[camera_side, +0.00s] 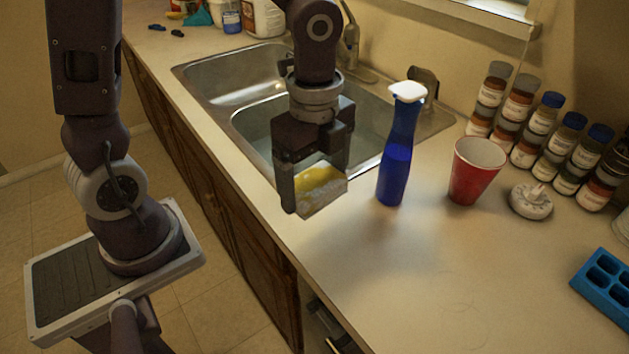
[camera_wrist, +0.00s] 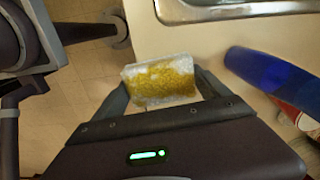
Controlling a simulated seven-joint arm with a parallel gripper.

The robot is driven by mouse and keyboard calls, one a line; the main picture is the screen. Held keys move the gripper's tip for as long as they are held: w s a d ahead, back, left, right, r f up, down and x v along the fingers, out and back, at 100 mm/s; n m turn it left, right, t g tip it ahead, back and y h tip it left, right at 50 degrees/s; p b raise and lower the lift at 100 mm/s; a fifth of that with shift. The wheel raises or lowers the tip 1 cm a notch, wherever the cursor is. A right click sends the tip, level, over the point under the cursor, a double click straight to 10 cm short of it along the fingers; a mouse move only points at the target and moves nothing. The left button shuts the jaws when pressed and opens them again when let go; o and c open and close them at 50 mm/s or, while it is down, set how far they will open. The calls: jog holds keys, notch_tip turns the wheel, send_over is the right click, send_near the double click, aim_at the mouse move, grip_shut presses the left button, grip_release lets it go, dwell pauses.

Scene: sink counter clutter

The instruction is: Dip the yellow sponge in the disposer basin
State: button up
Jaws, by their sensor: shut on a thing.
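The yellow sponge (camera_side: 320,187) has a whitish side and is held between the fingers of my gripper (camera_side: 317,183) in the side view. In the wrist view the sponge (camera_wrist: 158,80) sits between the two fingertips of my gripper (camera_wrist: 160,88). It is held in the air near the counter's front edge, in front of the sink. The steel sink has two basins: a far-left one (camera_side: 235,75) and a nearer one (camera_side: 255,128), partly hidden behind my arm. No drain shows in either, so I cannot tell which is the disposer basin.
A blue bottle with a white top (camera_side: 397,150) stands just right of my gripper. A red cup (camera_side: 475,172), a white round object (camera_side: 531,201), several spice jars (camera_side: 543,125) and a blue tray (camera_side: 606,285) are further right. The front counter is clear.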

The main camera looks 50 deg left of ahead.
jog(key=shift+c, duration=0.4)
jog(key=w+a+f+n, duration=0.1)
jog(key=w+a+n, duration=0.3)
jog(key=w+a, duration=0.8)
jog(key=w+a+f+n, duration=0.3)
jog(key=w+a+f, duration=0.2)
jog(key=w+a, duration=0.45)
jog(key=f, duration=0.6)
jog(key=s+a+f, duration=0.1)
jog(key=f, duration=1.3)
jog(key=shift+s+a, duration=0.2)
jog(key=shift+s, duration=0.05)
jog(key=shift+s, duration=0.1)
jog(key=shift+s+d, duration=0.2)
jog(key=shift+s, duration=0.3)
jog(key=shift+w, duration=0.15)
